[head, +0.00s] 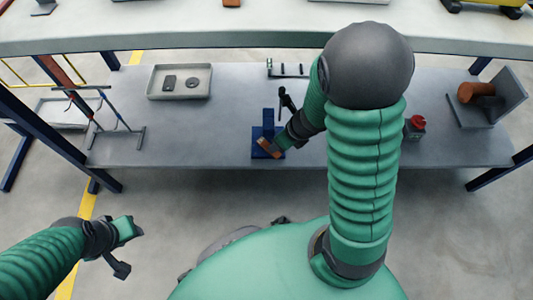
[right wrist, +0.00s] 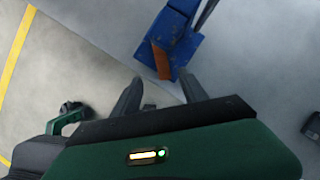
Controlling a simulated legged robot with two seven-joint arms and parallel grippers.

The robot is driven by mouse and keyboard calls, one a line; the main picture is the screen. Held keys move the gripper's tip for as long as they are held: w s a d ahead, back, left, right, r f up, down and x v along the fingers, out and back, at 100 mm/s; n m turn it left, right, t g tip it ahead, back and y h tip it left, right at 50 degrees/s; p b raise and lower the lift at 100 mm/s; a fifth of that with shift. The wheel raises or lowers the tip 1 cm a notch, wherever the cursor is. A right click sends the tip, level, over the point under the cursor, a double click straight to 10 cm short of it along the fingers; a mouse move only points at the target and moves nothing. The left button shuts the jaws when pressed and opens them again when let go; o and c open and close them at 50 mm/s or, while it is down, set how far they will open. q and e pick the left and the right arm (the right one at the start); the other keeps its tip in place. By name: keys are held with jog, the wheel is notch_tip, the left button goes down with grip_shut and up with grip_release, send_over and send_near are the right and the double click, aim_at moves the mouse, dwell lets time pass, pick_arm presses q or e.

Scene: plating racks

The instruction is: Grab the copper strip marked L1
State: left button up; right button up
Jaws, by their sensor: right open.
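A copper-coloured strip (head: 269,148) lies on a blue stand (head: 257,141) on the lower grey shelf, near its front edge. In the right wrist view the strip (right wrist: 161,62) rests against the blue stand (right wrist: 170,30). My right gripper (right wrist: 160,90) is open and empty. In that view the strip is just beyond its two fingertips, between them in the picture; no contact can be made out. No L1 mark is legible. In the head view my right forearm covers part of the stand's surroundings. My left gripper (head: 125,250) is open and empty, low at the left, away from the shelf.
A grey tray (head: 152,95) with two dark parts sits left on the shelf, with a wire rack (head: 117,135) further left. A red-topped item (head: 415,126) and an angled holder with a copper-brown cylinder (head: 480,93) are right.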

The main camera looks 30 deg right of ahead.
jog(key=x, duration=0.1)
jog(key=b+x, duration=0.1)
jog(key=x, duration=0.2)
jog(key=shift+d+f+b, duration=0.35)
jog(key=shift+d+f, duration=0.05)
jog(key=shift+w+d+f, duration=0.15)
jog(key=shift+f, duration=0.1)
jog(key=shift+w+f+b, duration=0.15)
jog(key=shift+f+b, duration=0.15)
jog(key=shift+b, duration=0.05)
jog(key=f+b, duration=0.1)
jog(key=w+a+f+b, duration=0.1)
jog(key=w+f+b, duration=0.1)
jog(key=shift+a+f, duration=0.25)
jog(key=shift+f, duration=0.05)
jog(key=shift+w, duration=0.15)
jog(key=shift+r, duration=0.15)
jog(key=shift+d, duration=0.15)
pick_arm(q)
jog(key=s+x, duration=0.1)
jog(key=x, duration=0.5)
jog(key=shift+d+f, duration=0.3)
jog(key=shift+d, duration=0.1)
pick_arm(e)
grip_shut()
pick_arm(q)
jog(key=shift+s, duration=0.1)
